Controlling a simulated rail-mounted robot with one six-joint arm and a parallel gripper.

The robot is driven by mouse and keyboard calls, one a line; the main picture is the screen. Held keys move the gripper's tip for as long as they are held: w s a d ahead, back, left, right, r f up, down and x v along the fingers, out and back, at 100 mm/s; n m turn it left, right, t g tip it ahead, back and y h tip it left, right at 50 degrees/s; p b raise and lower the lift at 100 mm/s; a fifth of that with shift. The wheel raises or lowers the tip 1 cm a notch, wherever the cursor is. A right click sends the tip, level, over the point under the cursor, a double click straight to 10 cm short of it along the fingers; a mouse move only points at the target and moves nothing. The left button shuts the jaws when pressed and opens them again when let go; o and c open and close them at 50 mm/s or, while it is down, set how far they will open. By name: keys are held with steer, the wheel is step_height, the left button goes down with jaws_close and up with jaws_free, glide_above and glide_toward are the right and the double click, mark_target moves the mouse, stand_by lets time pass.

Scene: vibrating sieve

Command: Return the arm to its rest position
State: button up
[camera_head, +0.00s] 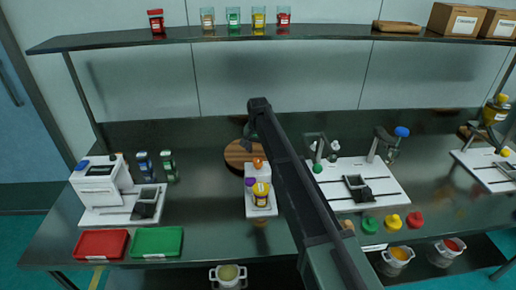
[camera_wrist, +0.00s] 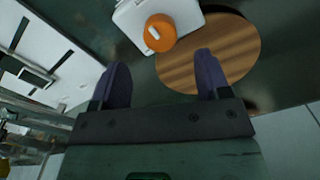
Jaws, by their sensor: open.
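My arm (camera_head: 300,190) reaches from the bottom of the head view over the middle of the dark bench. My gripper (camera_wrist: 160,72) is open in the wrist view, its two dark fingers apart with nothing held between them. Beyond the fingertips are a white holder (camera_wrist: 180,12) with an orange cap (camera_wrist: 160,33) and a round wooden board (camera_wrist: 220,55). In the head view the gripper is mostly hidden behind my arm, near the round board (camera_head: 237,152).
The white holder (camera_head: 251,211) carries a yellow jar (camera_head: 261,194). A white machine (camera_head: 100,182) and red (camera_head: 101,244) and green (camera_head: 157,242) trays stand left. Another white station (camera_head: 372,178) stands right of my arm. A shelf (camera_head: 330,34) with jars and boxes runs above the bench.

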step_height(320, 180, up, 4)
steer(key=shift+r+p, duration=0.1)
steer(key=shift+p, duration=0.95)
steer(key=s+d+n, duration=0.1)
steer(key=s+d, duration=0.6)
steer(key=s, duration=0.5)
steer(key=s+d+n, duration=0.1)
steer(key=s+d, duration=0.7)
steer(key=s, duration=0.4)
steer(key=s+d, duration=0.8)
steer(key=s, duration=0.4)
steer(key=shift+d+n, duration=0.25)
steer(key=shift+n, duration=0.15)
